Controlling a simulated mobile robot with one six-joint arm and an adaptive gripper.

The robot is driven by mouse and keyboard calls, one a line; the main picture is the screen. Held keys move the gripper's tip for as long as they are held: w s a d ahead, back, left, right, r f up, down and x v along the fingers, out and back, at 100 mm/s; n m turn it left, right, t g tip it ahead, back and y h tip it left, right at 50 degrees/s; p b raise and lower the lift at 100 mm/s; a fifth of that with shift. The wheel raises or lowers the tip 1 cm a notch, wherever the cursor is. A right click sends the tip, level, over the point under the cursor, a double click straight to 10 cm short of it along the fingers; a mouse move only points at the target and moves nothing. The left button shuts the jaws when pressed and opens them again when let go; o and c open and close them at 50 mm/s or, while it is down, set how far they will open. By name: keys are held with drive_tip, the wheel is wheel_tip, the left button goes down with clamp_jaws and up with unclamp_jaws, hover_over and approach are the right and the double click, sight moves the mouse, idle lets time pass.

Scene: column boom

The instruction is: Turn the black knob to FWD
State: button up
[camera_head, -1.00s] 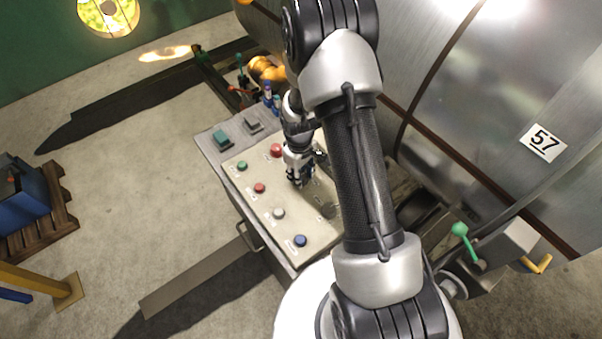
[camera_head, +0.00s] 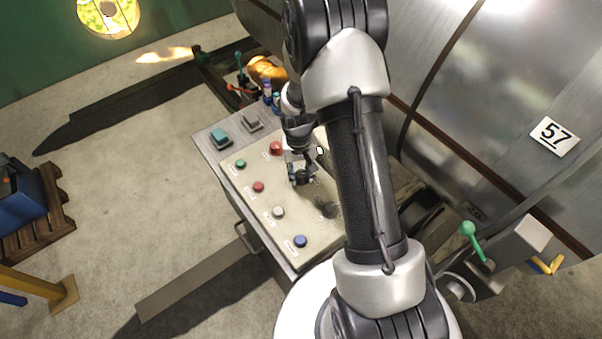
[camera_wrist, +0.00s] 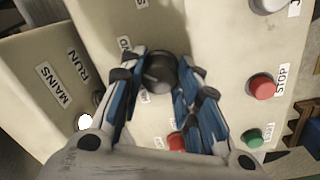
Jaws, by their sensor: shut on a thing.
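The black knob (camera_wrist: 159,73) is a round dark knob with a pale pointer line on its top, on a cream panel face in the wrist view. My gripper (camera_wrist: 166,78) has its blue-and-black fingers on either side of the knob and is shut on it. In the head view, my gripper (camera_head: 301,178) is down at the cream panel (camera_head: 262,216), and it hides the knob there. Labels around the knob are partly covered by the fingers. I cannot read FWD or tell which mark the knob points to.
A red STOP button (camera_wrist: 262,87) and a green button (camera_wrist: 252,137) lie right of the fingers. A red button (camera_wrist: 177,141) is close below the knob. A plate marked MAINS and RUN (camera_wrist: 62,84) stands left.

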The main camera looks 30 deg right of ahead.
sight(300, 174)
drive_tip(key=shift+m, duration=0.5)
drive_tip(key=o, duration=1.1)
drive_tip(key=r, duration=1.2)
drive_tip(key=shift+w+a, duration=0.1)
drive_tip(key=shift+a, duration=0.15)
